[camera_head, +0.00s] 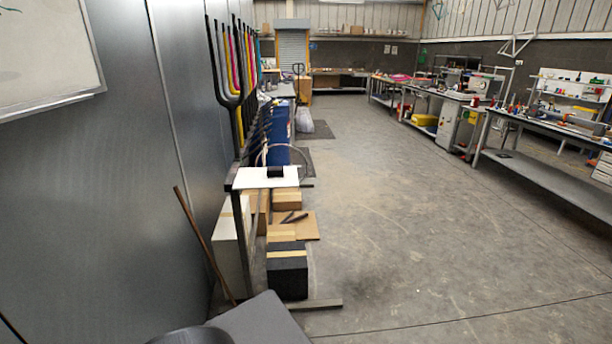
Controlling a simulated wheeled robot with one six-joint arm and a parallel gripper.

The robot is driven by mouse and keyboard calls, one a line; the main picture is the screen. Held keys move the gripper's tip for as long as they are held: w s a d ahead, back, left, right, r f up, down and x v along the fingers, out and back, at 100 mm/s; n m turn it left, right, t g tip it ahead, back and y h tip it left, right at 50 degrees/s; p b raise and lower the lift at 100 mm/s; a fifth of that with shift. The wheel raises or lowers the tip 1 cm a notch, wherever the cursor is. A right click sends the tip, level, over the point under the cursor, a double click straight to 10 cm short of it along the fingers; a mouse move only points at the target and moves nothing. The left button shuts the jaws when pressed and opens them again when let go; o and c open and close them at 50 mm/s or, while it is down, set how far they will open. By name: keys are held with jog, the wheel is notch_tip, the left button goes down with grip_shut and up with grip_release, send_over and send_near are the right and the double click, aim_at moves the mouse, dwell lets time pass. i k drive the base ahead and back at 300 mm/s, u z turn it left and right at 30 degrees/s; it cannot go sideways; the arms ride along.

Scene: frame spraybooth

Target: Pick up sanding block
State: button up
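A small dark block (275,172) sits on a white panel (249,178) at left of centre. It may be the sanding block, but it is too small to be sure. The panel is at the near end of a rack with a dark upright post, above stacked boxes. My gripper is not in view. Dark grey parts at the bottom edge appear to be my own body.
Cardboard boxes (287,198) and a black box (288,274) stand below the panel. A brown stick (200,236) leans against the grey wall at left. Colourful forks (231,62) hang on the rack. Workbenches (545,126) line the right. The middle floor is clear.

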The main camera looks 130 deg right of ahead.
aim_at(272, 171)
jog(key=z, duration=3.75)
jog(key=i, duration=1.65)
